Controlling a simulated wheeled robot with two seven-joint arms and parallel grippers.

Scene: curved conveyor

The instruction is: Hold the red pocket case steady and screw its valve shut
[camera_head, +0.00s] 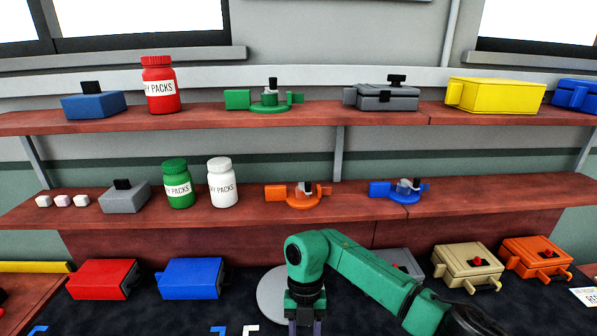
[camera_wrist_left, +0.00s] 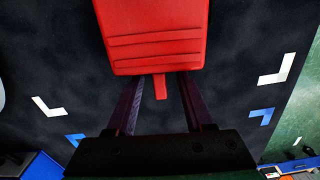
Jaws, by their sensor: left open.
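A red case (camera_wrist_left: 155,35) fills the top middle of the left wrist view. It has ridges across its face and a narrow red tab (camera_wrist_left: 160,88) at its near end. My left gripper (camera_wrist_left: 155,88) is open, its dark purple fingers on either side of the tab; I cannot tell whether they touch the case. No valve shows clearly there.
Blue (camera_head: 191,278), tan (camera_head: 466,266) and orange (camera_head: 537,257) cases stand along the back of the dark worktop. Two red-brown shelves (camera_head: 340,197) above hold bottles, cases and valve-like parts. White (camera_wrist_left: 276,66) and blue (camera_wrist_left: 262,116) corner marks lie on the dark surface.

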